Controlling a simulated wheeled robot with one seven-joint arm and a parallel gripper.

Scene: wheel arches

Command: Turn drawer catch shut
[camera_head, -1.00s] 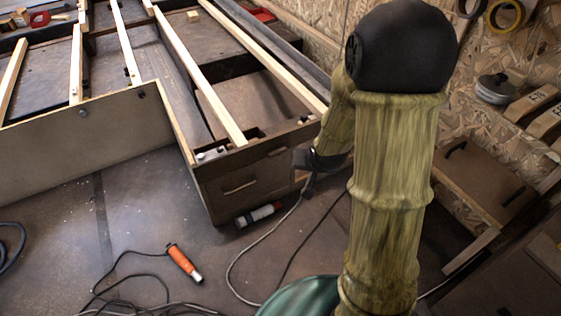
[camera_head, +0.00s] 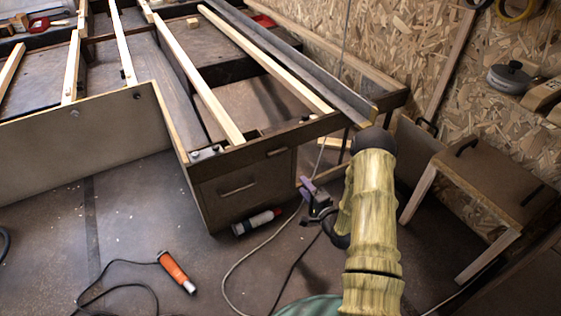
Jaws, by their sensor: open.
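The drawer (camera_head: 240,198) is in the end of the dark wooden frame, with a pale bar handle (camera_head: 238,189) on its front. It looks shut flush. A small dark fitting (camera_head: 277,152) sits on the rail above it, perhaps the catch; which way it is turned is too small to tell. My gripper (camera_head: 312,192) is open, low and to the right of the drawer front, apart from it. My yellowish arm hides part of the gripper's wrist side.
An orange-handled tool (camera_head: 177,272) with a black cable lies at the front. Cables cross the floor near my gripper. A brown stool-like table (camera_head: 495,185) stands at right by the chipboard wall (camera_head: 430,60).

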